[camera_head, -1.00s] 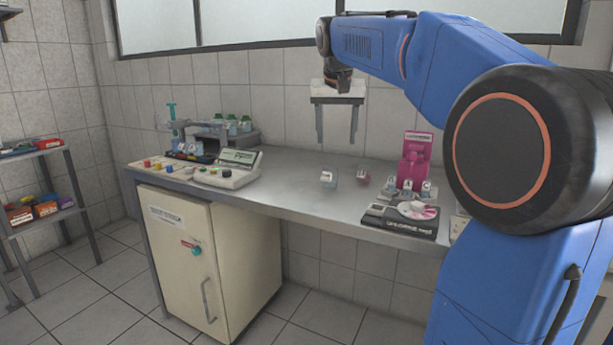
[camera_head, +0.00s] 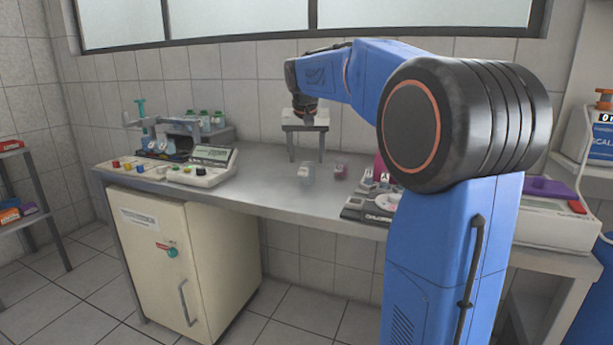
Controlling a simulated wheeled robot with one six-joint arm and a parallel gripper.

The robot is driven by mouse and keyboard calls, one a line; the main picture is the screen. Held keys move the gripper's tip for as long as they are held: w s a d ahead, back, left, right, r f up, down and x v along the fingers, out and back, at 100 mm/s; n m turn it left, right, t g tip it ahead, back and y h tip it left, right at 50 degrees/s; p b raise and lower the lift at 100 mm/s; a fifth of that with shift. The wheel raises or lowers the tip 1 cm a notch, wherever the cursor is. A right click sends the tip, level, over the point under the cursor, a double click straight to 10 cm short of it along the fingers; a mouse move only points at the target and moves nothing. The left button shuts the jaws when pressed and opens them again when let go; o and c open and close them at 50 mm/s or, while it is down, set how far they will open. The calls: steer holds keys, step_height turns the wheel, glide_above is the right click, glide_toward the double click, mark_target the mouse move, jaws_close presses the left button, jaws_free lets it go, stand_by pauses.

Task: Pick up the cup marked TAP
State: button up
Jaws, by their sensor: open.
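Two small cups stand side by side on the grey metal bench (camera_head: 262,192). The left cup (camera_head: 306,174) is clear and pale with a white label. The right cup (camera_head: 341,172) looks pinkish with a white label. The lettering is too small to read, so I cannot tell which is marked TAP. My gripper (camera_head: 306,157) points down, open and empty, with its fingers apart. In the picture its fingertips lie just above the left cup; I cannot tell their exact depth relative to it.
A dark flat box (camera_head: 370,209) and a pink stand are right of the cups, partly hidden by my arm. A cream cabinet (camera_head: 230,245) stands below.

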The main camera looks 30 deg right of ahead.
glide_above(307, 184)
steer(key=shift+s+a+x, duration=0.1)
steer(key=shift+s+x, duration=0.05)
steer(key=shift+x, duration=0.75)
steer(key=shift+s+a+x, duration=0.1)
steer(key=shift+x, duration=0.75)
steer(key=shift+s+a+x, duration=0.1)
steer(key=shift+s+x, duration=0.05)
steer(key=shift+x, duration=0.75)
steer(key=shift+f, duration=0.2)
steer(key=c, duration=1.2)
